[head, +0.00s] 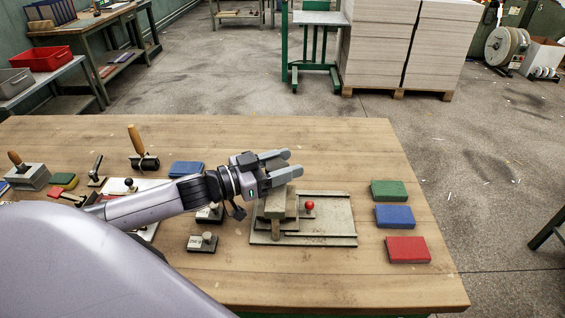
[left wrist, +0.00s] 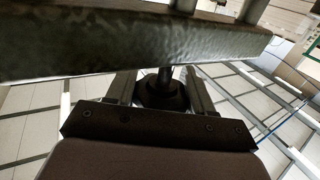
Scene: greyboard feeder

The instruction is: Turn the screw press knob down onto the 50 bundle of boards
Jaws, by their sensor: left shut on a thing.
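The screw press (head: 278,222) stands near the table's middle, with grey block-like parts on a flat grey base plate (head: 335,230). My left gripper (head: 290,163) is directly over it, coming in from the left. In the left wrist view its two fingers stand on either side of a dark round knob (left wrist: 163,92) with a short stem, and they are shut on it. A thick grey bar (left wrist: 130,50) crosses above the knob in that view. In the head view the knob is hidden by the gripper, and I cannot clearly tell the board bundle from the press. My right gripper is not in view.
Green (head: 389,190), blue (head: 394,216) and red (head: 407,249) blocks lie to the right. A small labelled block with a knob (head: 202,242) stands left. Wooden-handled tools (head: 140,145) stand further left.

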